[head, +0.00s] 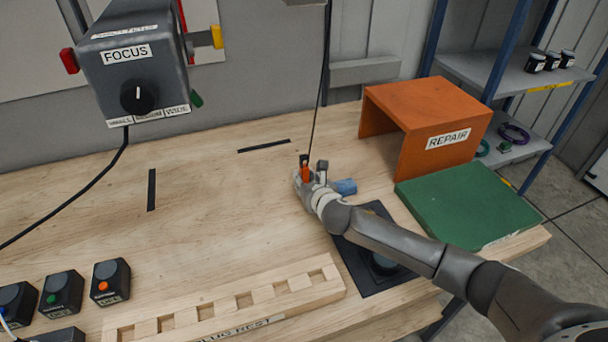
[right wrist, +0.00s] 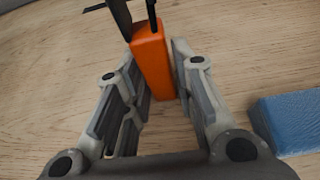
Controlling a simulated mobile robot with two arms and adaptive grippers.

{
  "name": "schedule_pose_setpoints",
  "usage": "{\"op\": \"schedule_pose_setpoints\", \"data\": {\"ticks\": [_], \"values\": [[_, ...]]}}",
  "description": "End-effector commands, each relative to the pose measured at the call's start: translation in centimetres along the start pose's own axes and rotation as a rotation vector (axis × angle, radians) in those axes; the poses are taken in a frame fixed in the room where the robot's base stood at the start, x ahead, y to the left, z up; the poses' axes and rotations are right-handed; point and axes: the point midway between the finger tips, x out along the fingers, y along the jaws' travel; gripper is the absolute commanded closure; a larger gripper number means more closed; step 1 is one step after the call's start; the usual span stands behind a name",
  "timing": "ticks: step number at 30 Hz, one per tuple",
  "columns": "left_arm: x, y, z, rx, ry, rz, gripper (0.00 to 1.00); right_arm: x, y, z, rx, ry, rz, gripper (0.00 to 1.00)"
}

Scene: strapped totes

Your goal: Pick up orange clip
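The orange clip (head: 305,173) is a small upright block near the middle of the wooden bench. In the right wrist view, the orange clip (right wrist: 153,62) has dark parts at its top end. My right gripper (head: 313,168) is at the clip, and in the wrist view its two fingers (right wrist: 158,85) stand on either side of it. Narrow gaps seem to show between clip and fingers, so the gripper looks open around it. Whether the clip's base touches the bench is hard to tell. My left gripper is not in view.
A blue block (head: 346,187) lies just right of the gripper. A black cord (head: 320,90) comes down near the clip. An orange REPAIR box (head: 412,101) and green slab (head: 468,205) stand right; a slotted wooden rest (head: 235,306) is in front.

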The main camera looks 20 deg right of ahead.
Motion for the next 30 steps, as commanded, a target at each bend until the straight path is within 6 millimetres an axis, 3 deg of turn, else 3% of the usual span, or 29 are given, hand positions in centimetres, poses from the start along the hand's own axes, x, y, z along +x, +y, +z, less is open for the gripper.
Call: {"op": "schedule_pose_setpoints", "data": {"ticks": [5, 14, 20, 23, 30], "values": [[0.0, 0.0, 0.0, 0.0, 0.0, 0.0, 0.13, 0.0, 0.0, 0.0, 0.0, 0.0, 0.0, 1.0], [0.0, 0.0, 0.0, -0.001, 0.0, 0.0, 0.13, -0.1, 0.0, 0.2, 0.0, -0.001, 0.0, 1.0], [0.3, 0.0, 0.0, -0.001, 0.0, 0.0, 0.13, -0.7, -0.1, 1.8, -0.001, -0.005, 0.0, 1.0], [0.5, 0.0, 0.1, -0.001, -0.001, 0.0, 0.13, -1.6, -0.2, 3.3, -0.002, -0.005, 0.0, 1.0], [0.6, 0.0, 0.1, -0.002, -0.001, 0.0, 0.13, -6.8, -1.8, 6.1, -0.003, -0.005, 0.0, 1.0]]}}
